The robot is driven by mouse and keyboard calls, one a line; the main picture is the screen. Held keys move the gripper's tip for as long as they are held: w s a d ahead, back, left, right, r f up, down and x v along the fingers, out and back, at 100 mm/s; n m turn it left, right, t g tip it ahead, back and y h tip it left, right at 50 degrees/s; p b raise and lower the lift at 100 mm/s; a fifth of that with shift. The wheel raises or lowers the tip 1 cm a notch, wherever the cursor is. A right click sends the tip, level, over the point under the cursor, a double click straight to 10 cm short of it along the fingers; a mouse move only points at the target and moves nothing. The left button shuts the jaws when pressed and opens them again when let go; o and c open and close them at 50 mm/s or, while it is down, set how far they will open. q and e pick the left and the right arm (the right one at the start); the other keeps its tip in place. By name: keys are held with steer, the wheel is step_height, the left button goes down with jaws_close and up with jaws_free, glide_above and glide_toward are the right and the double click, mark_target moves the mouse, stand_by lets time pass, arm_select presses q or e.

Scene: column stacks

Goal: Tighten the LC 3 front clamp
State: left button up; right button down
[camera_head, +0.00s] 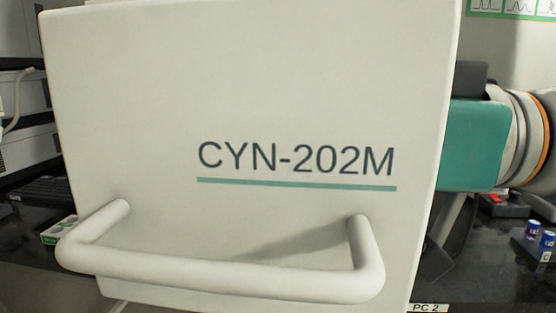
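No LC 3 label or front clamp shows in the head view. Neither my left nor my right gripper is in view. A large cream panel marked CYN-202M (250,80) fills most of the picture at close range. A thick cream bar handle (225,278) runs across its lower part. The panel hides most of what lies behind it. I cannot tell whether the panel is part of my own body.
Stacked grey-white instruments (28,145) stand at the left, with a dark keyboard (42,192) and a small green-and-white box (58,231) below. At the right, blue-capped vials (533,229) stand on the dark bench, whose edge bears a PC 2 label (428,308).

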steer(key=shift+f, duration=0.2)
steer(key=c, duration=1)
jaws_free()
steer(key=shift+c, duration=0.2)
steer(key=shift+r, duration=0.1)
steer(key=shift+d, duration=0.1)
steer(key=d, duration=1.2)
steer(key=shift+s, duration=0.15)
